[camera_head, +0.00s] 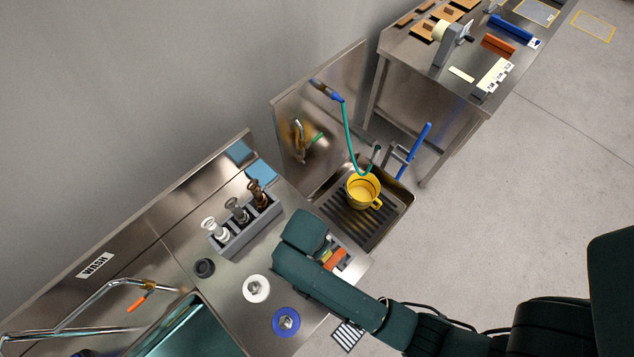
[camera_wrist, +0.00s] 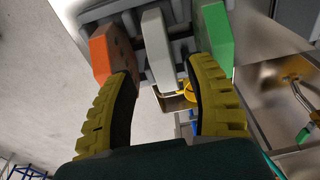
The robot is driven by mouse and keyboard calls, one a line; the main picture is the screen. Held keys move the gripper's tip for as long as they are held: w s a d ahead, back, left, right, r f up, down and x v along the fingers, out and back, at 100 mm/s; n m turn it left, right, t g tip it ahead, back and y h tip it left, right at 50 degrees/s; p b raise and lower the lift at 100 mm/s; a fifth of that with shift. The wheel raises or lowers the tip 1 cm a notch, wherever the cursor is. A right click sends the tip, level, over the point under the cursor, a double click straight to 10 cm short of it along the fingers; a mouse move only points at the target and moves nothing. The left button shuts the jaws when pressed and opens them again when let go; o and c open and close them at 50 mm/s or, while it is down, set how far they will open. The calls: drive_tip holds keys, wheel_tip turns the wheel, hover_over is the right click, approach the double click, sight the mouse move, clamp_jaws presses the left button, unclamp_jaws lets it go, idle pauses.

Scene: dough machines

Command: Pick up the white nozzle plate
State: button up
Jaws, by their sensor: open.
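In the wrist view three upright plates stand in a grey rack: an orange plate (camera_wrist: 112,52), a white nozzle plate (camera_wrist: 157,48) in the middle, and a green plate (camera_wrist: 213,45). My gripper (camera_wrist: 162,72) is open and empty. Its two yellow ribbed fingers reach toward the rack, one on each side of the white plate's near end. I cannot tell whether either finger touches a plate. In the head view my arm hides the gripper and most of the rack; the orange plate shows there (camera_head: 336,259) beside my wrist.
On the steel counter (camera_head: 220,290) lie a white disc (camera_head: 247,291) and a blue disc (camera_head: 277,325), near a grey holder (camera_head: 240,241) with several upright nozzles. A sink basin (camera_head: 392,217) with a yellow cup (camera_head: 357,190) lies beyond my arm.

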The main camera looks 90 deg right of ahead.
drive_tip(key=shift+s+d+f, duration=0.1)
drive_tip(key=shift+d+f, duration=0.1)
drive_tip(key=shift+f, duration=0.8)
drive_tip(key=shift+s+d+f, duration=0.15)
drive_tip(key=shift+d+f, duration=0.05)
drive_tip(key=shift+f, duration=0.8)
drive_tip(key=shift+s+d+f, duration=0.1)
drive_tip(key=shift+d+f, duration=0.1)
drive_tip(key=shift+f, duration=0.8)
clamp_jaws()
